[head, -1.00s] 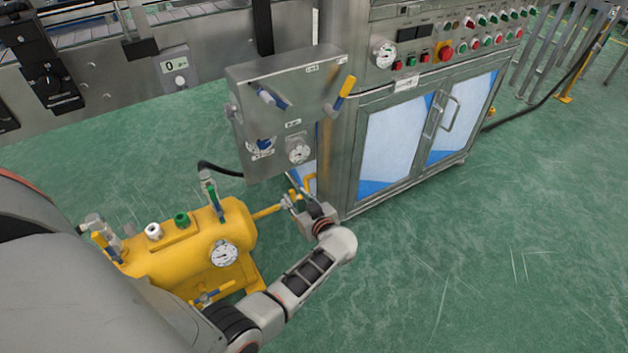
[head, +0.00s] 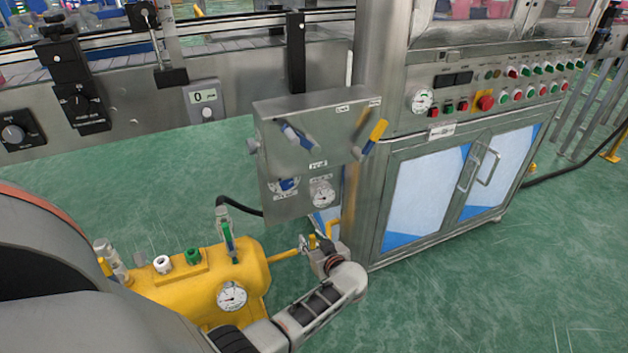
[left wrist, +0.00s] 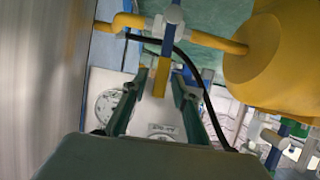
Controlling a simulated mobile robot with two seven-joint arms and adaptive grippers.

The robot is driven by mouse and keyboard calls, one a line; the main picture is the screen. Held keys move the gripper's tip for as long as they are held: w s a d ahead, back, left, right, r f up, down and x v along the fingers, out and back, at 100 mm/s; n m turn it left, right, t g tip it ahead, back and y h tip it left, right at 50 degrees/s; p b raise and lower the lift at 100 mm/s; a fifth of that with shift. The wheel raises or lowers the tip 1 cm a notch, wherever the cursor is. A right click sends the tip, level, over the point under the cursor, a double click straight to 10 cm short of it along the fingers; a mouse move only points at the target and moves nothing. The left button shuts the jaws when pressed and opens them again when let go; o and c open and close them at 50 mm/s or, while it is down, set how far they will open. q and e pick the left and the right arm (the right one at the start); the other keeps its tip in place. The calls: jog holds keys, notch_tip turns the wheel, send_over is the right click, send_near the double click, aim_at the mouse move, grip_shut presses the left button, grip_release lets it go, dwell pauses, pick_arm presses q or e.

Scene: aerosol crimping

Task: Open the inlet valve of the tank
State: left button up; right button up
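The yellow tank (head: 200,288) stands low at the left of the head view, and its rounded end (left wrist: 275,45) shows at the upper right of the left wrist view. A yellow pipe (head: 285,253) runs from it toward the steel cabinet. A valve on this pipe (left wrist: 172,18) has a yellow handle (left wrist: 162,78). My left gripper (head: 322,250) is at this valve. In the left wrist view its two fingers (left wrist: 160,80) are apart, with the yellow handle between them and small gaps at its sides. My right gripper is not in view.
A steel panel (head: 285,165) with gauges and levers hangs above the valve, beside the steel cabinet (head: 375,200). A black hose (head: 235,203) runs behind the tank. The tank's top carries green and white fittings (head: 192,256). Green floor is clear at the right.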

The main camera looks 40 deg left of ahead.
pick_arm(q)
jog(key=shift+r, duration=0.1)
jog(key=c, duration=0.7)
grip_shut()
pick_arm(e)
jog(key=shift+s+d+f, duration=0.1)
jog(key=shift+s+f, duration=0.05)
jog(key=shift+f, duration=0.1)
pick_arm(q)
jog(key=shift+s+a+r+n+t+p, duration=0.1)
jog(key=shift+s+n+t+p, duration=0.15)
jog(key=shift+n+t+p, duration=0.1)
jog(key=shift+s+a+f+n+t+h+p, duration=0.2)
jog(key=shift+s+a+f+n+t, duration=0.15)
jog(key=shift+s+n, duration=0.4)
jog(key=shift+s+a+f+n+t+h+p, duration=0.1)
jog(key=shift+s+a+f+n+t+p, duration=0.15)
jog(key=shift+s+f+n+t, duration=0.45)
jog(key=shift+s+a+f+n+t+h+p, duration=0.15)
jog(key=shift+s+a+n+t+p, duration=0.1)
jog(key=shift+s+n, duration=0.5)
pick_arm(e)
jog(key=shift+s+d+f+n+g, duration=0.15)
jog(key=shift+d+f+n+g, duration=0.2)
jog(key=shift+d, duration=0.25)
pick_arm(q)
jog(key=shift+s, duration=0.15)
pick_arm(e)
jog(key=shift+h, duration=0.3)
